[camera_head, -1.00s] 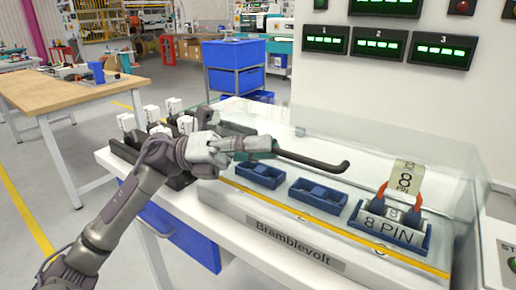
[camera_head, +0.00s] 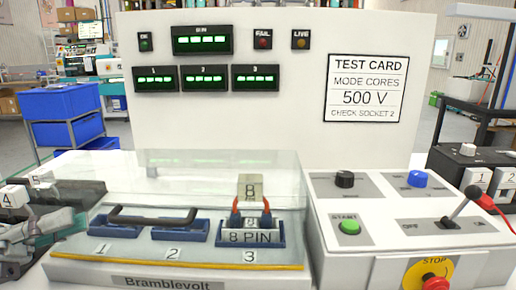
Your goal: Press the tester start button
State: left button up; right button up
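The green START button (camera_head: 349,227) sits on the left of the white control panel (camera_head: 390,238), uncovered. My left gripper (camera_head: 66,232) is at the far left edge, beside the clear tester cover (camera_head: 130,180) and well away from the button. Its fingers are partly cut off and blurred, so I cannot tell whether they are open. The cover lies over three blue sockets, with its black handle (camera_head: 152,218) in front. A connector marked 8 PIN (camera_head: 250,237) sits in socket 3. My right gripper is not in view.
A red STOP button (camera_head: 435,284) on a yellow plate is at the panel's front. A black knob (camera_head: 345,179), a blue knob (camera_head: 417,178) and a lever (camera_head: 459,208) leaning towards ON rise from the panel. The TEST CARD (camera_head: 367,89) reads 500 V, socket 2.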

aim_at(350, 227)
jog(key=k, duration=0.9)
